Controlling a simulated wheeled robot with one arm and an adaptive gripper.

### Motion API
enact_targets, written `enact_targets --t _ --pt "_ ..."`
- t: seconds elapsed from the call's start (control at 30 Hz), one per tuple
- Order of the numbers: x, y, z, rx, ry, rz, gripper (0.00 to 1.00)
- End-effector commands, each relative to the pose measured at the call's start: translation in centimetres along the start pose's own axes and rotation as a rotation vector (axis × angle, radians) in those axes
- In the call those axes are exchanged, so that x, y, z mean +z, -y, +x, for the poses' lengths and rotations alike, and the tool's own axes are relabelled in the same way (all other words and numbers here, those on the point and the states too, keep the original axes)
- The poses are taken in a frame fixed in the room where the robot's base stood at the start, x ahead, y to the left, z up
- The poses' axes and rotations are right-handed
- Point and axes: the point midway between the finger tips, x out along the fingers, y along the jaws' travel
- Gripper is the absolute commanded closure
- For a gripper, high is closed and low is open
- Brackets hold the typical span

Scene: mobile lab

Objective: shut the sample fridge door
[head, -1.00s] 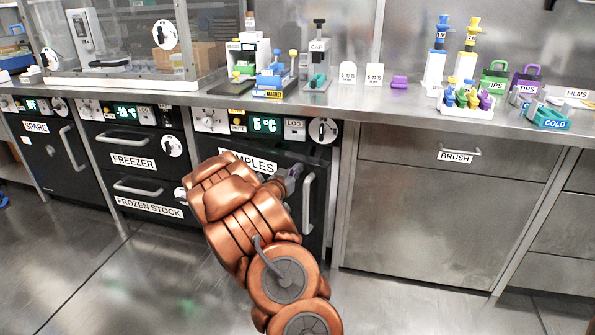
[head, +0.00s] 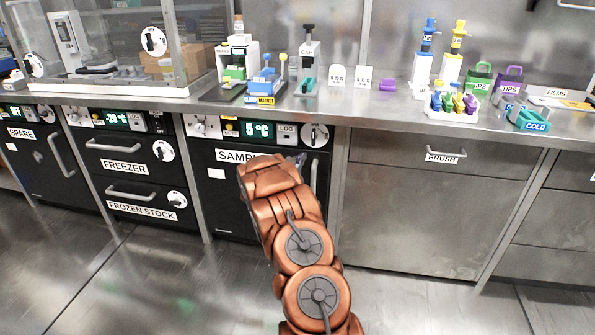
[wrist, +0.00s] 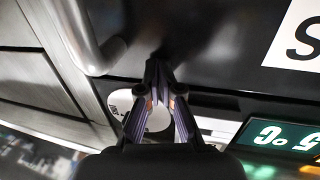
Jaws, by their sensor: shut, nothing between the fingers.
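The sample fridge door (head: 216,188) is a black panel under the counter, with a white SAMPLES label (head: 234,156) partly covered by my arm. It looks flush or nearly flush with its frame; a small gap cannot be ruled out. Its vertical handle (head: 313,178) is on the right side and also shows large at upper left in the wrist view (wrist: 88,40). My gripper (wrist: 158,82) is shut and empty, its fingertips close to the black door face near the top edge, beside the handle. Contact cannot be told. In the head view my arm hides most of the gripper.
Above the door are a green 5 °C display (head: 257,130) and a round dial (head: 315,135). The freezer drawers (head: 124,166) are to the left, the BRUSH cabinet (head: 420,215) to the right. The counter holds racks and small labware. The floor in front is clear.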

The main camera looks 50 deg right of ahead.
Motion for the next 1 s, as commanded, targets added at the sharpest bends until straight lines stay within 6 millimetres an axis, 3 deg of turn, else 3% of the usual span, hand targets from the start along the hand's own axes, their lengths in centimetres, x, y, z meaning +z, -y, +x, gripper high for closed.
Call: enact_targets --t 0.27,0.57,0.77,1.0 --pt "-0.7 -0.5 1.3 0.006 -0.014 0.008 1.00" --pt "-0.8 0.0 0.6 0.001 -0.015 0.006 1.00" --pt "-0.8 0.2 -1.0 -0.001 -0.014 0.003 1.00" --pt "-0.4 0.2 -4.4 -0.002 -0.008 0.002 1.00"
